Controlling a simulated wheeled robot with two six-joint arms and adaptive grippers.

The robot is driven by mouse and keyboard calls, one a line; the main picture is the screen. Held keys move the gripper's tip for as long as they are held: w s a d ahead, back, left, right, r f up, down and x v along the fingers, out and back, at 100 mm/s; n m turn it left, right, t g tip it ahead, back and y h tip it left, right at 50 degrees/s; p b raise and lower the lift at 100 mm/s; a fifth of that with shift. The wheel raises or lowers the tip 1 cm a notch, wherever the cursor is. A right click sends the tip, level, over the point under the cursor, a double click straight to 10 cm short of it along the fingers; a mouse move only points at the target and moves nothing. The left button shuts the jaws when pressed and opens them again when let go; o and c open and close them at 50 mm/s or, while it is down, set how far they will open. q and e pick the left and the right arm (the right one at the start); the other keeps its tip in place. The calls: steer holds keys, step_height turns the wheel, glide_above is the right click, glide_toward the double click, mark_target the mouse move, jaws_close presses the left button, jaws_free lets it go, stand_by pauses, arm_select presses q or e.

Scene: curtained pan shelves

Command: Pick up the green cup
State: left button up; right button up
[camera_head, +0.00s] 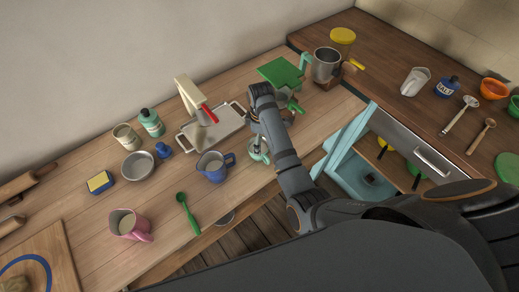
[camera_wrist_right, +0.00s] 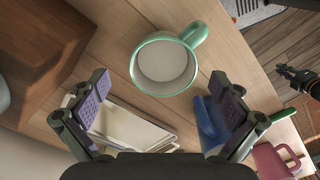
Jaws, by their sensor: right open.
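The green cup (camera_wrist_right: 166,62), mint green outside and whitish inside, stands upright on the wooden counter in the right wrist view. Its handle points to the upper right. In the head view the cup (camera_head: 258,154) is partly hidden behind my right arm. My right gripper (camera_wrist_right: 160,97) is open and empty above the counter, its fingers spread on either side of the cup's near edge, apart from it. A dark gripper (camera_wrist_right: 298,80) at the right edge of the wrist view appears to be my left one; its jaws are unclear.
A blue pitcher (camera_head: 213,166) stands close left of the cup. A metal tray (camera_head: 222,124) with a red-handled tool lies behind. A green spoon (camera_head: 186,210) and a pink mug (camera_head: 128,224) are further left. A steel pot (camera_head: 325,66) stands behind right. The counter's front edge is near the cup.

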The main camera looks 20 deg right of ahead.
mark_target(264, 148)
steer(key=f+p, duration=0.1)
steer(key=f, duration=0.1)
steer(key=f+p, duration=0.1)
steer(key=f, duration=0.1)
steer(key=shift+s+a+f, duration=0.15)
steer(key=shift+a+f, duration=0.05)
steer(key=shift+f, duration=0.5)
steer(key=shift+c, duration=0.4)
steer(key=c, duration=1.4)
